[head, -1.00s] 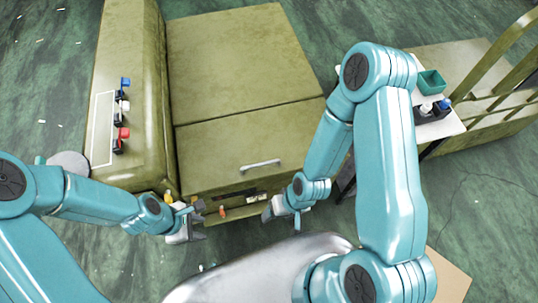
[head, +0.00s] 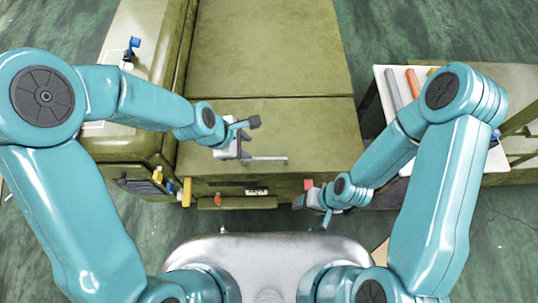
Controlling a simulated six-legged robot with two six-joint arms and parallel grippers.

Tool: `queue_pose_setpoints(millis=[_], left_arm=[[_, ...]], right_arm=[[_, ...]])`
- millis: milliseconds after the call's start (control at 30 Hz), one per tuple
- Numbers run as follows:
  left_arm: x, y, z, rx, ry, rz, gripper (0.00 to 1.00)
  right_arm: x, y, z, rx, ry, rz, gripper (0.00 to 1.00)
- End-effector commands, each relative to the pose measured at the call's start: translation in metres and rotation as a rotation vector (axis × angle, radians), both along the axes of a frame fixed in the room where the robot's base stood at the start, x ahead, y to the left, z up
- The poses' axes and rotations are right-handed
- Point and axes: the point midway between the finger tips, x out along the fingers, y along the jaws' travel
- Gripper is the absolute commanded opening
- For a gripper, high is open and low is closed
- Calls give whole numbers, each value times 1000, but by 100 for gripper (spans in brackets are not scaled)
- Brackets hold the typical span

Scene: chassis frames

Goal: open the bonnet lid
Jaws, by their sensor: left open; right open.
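The olive-green bonnet lid (head: 320,130) lies flat and closed at the front of the vehicle, in the middle of the head view. Its pale bar handle (head: 270,160) is near the front edge, and its left part is partly hidden by my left gripper. My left gripper (head: 250,139) is open over the lid, right at the handle's left end. I cannot tell whether it touches the handle. My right gripper (head: 308,202) is open and low in front of the vehicle's front right corner, apart from the handle.
Below the lid edge are a yellow part (head: 187,192) and an orange tag (head: 218,200). A raised green body with a blue-capped item (head: 134,44) stands on the left. A white-topped table (head: 494,166) with grey and orange bars stands on the right, behind my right arm.

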Motion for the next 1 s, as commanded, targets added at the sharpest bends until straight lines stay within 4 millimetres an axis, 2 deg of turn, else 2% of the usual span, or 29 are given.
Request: queue_pose_setpoints(millis=[33, 200, 500, 700, 1000], left_arm=[[0, -3, -13, 1, 4, 1, 40], [9, -19, -53, 1, 3, -1, 40], [23, -48, -112, 1, 2, -4, 40], [29, -59, -131, 1, 1, -3, 40], [30, -61, -133, 1, 1, -3, 40]], right_arm=[[0, 0, -7, 0, 0, 0, 68], [0, 0, -27, 0, 0, 0, 68], [0, 0, -59, 0, 0, 0, 68], [0, 0, -68, 0, 0, 0, 68], [0, 0, -68, 0, 0, 0, 68]])
